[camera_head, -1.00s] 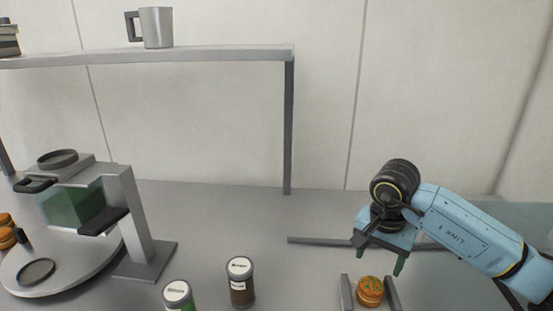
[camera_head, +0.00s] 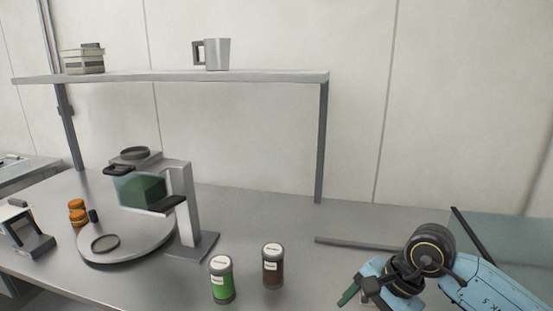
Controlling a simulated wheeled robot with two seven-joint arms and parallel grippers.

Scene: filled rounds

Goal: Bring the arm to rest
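My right arm comes in from the right, and its gripper (camera_head: 357,293) is low in the picture. It is over the counter (camera_head: 300,225), to the right of the two jars. One green fingertip shows, tilted down and left. The rest of the fingers are hidden or out of frame, so I cannot tell whether the gripper is open or shut. I see nothing held at the visible fingertip. My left arm and gripper are not in view.
A shelf (camera_head: 270,77) above carries a mug (camera_head: 217,54). A grey bar (camera_head: 355,243) lies behind my gripper.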

